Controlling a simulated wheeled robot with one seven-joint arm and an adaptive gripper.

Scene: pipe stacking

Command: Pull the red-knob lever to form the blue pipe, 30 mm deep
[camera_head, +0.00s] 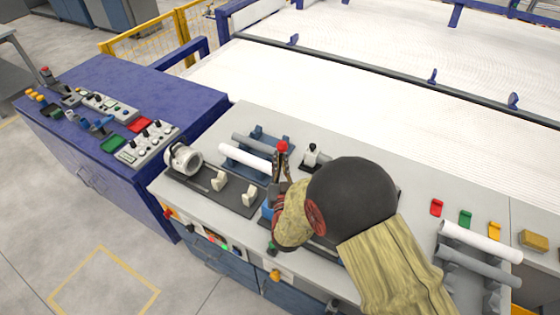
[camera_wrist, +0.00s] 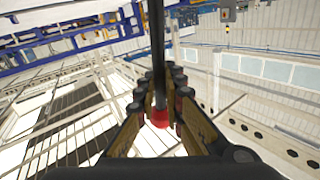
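The red knob (camera_head: 282,147) tops a lever at the middle of the grey bench, and it also shows in the wrist view (camera_wrist: 160,118). In the wrist view the lever's dark rod (camera_wrist: 157,50) runs up from the knob between my fingers. My gripper (camera_wrist: 163,95) is closed in around the lever close to the knob, one finger on each side. In the head view my gripper (camera_head: 281,168) is at the lever just below the knob. My arm hides the lever's base and much of the machine behind it. I cannot make out a blue pipe.
A blue rack (camera_head: 270,138) holds a white pipe (camera_head: 243,157) and a grey pipe left of the lever. A round clamp (camera_head: 183,158) sits at the bench's left end. More pipes (camera_head: 480,243) lie at the right. A blue control cabinet (camera_head: 160,92) stands left.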

